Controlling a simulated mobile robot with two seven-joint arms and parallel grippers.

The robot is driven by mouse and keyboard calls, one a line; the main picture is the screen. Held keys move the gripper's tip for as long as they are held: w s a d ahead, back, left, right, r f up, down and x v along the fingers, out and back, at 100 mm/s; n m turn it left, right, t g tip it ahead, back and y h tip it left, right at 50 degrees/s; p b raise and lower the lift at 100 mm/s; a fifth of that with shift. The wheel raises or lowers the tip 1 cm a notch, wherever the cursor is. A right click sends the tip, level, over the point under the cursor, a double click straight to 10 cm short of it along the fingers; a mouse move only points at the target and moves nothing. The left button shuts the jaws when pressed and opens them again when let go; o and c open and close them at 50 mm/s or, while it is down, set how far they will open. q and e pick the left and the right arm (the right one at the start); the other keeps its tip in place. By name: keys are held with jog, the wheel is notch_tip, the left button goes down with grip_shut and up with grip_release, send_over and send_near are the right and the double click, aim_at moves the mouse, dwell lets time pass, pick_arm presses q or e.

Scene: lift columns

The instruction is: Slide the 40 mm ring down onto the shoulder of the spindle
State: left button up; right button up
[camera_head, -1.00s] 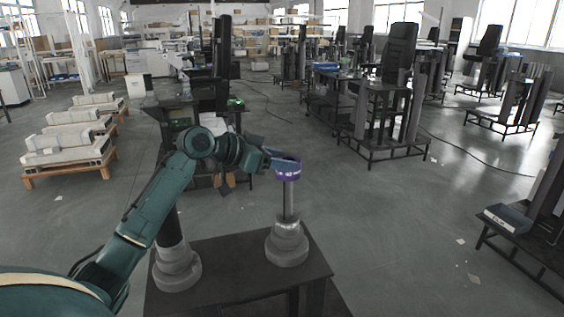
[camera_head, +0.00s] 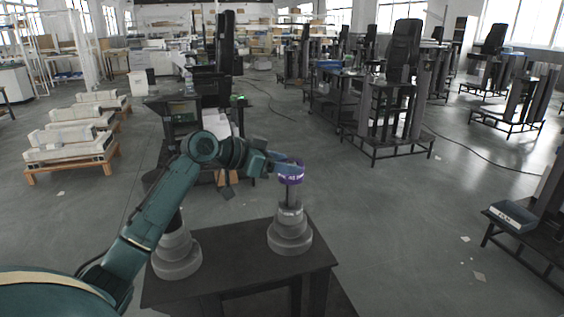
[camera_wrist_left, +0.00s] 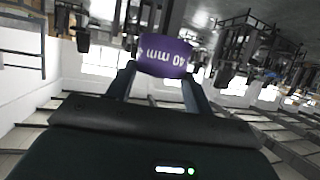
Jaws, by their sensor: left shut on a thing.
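The purple 40 mm ring (camera_head: 291,174) is held by my left gripper (camera_head: 285,165) above the stepped grey base of the spindle (camera_head: 290,238). The spindle's thin rod runs up from the shoulder (camera_head: 290,209) into the ring's underside. The ring appears to be around the rod, though the rod's top is not visible. A short length of bare rod shows between ring and shoulder. In the left wrist view the ring (camera_wrist_left: 165,56), with its white "40 mm" label upside down, sits between my two fingers. My right gripper is not in view.
The spindle stands on a dark table (camera_head: 235,262). A second stepped grey base (camera_head: 177,258) stands on its left, partly behind my arm. Pallets with pale blocks (camera_head: 70,145) are on the left floor. Black workstations (camera_head: 390,110) stand behind to the right.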

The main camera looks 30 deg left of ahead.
aim_at(280, 180)
pick_arm(q)
jog(key=shift+f+b, duration=1)
jog(key=shift+f, duration=0.5)
jog(key=shift+f+b, duration=0.55)
jog(key=shift+f, duration=0.3)
jog(key=shift+f+b, duration=0.4)
jog(key=shift+f, duration=0.5)
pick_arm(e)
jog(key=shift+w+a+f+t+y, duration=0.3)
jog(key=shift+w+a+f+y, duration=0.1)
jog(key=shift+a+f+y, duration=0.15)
pick_arm(q)
jog(key=o, duration=1.2)
